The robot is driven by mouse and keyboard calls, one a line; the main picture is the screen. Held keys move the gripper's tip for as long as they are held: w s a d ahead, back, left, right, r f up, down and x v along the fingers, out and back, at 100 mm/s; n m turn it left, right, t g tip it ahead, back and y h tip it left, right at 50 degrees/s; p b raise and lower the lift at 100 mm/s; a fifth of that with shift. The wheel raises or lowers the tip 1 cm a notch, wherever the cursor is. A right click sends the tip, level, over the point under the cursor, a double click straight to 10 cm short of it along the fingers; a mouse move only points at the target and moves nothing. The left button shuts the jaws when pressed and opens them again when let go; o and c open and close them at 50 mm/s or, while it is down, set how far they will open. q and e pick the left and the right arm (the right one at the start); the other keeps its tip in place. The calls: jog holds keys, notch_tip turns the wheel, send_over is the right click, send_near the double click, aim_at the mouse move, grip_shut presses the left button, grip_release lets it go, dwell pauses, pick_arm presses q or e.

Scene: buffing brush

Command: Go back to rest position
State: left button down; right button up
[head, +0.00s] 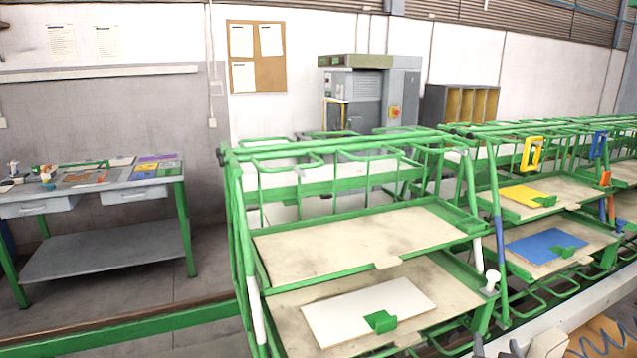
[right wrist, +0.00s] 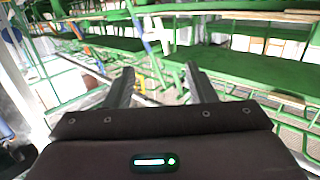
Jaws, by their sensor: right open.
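My right gripper shows in the right wrist view (right wrist: 160,72), its two dark fingers spread apart with nothing between them. It is in front of the green racks, apart from the shelves as far as I can tell. In the head view only parts of my right arm show at the bottom right edge, and its fingers are hard to make out. My left gripper is not in view. I cannot make out a buffing brush.
A green rack (head: 340,205) with tilted shelves stands ahead, holding a white panel (head: 365,310). Racks to the right hold a yellow panel (head: 522,195) and a blue panel (head: 545,246). A workbench (head: 105,262) with small items stands left.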

jog(key=s+a+f+n+g+y, duration=0.4)
jog(key=s+a+f+g+y, duration=0.15)
jog(key=s+a+f, duration=0.35)
jog(key=s+a+f+n+g, duration=0.1)
jog(key=s+a+g, duration=0.25)
jog(key=s, duration=0.35)
jog(key=s+a+f+n+g, duration=0.1)
jog(key=s+a+g, duration=0.1)
jog(key=s+g, duration=0.3)
notch_tip(320, 180, down, 29)
jog(key=s, duration=0.3)
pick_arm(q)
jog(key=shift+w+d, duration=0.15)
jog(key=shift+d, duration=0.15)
pick_arm(e)
jog(key=s+d+f, duration=0.2)
jog(key=s+f, duration=0.7)
jog(key=s+d+f+g, duration=0.1)
jog(key=s+d+f, duration=0.1)
jog(key=s+f, duration=0.8)
jog(key=shift+s+f, duration=0.25)
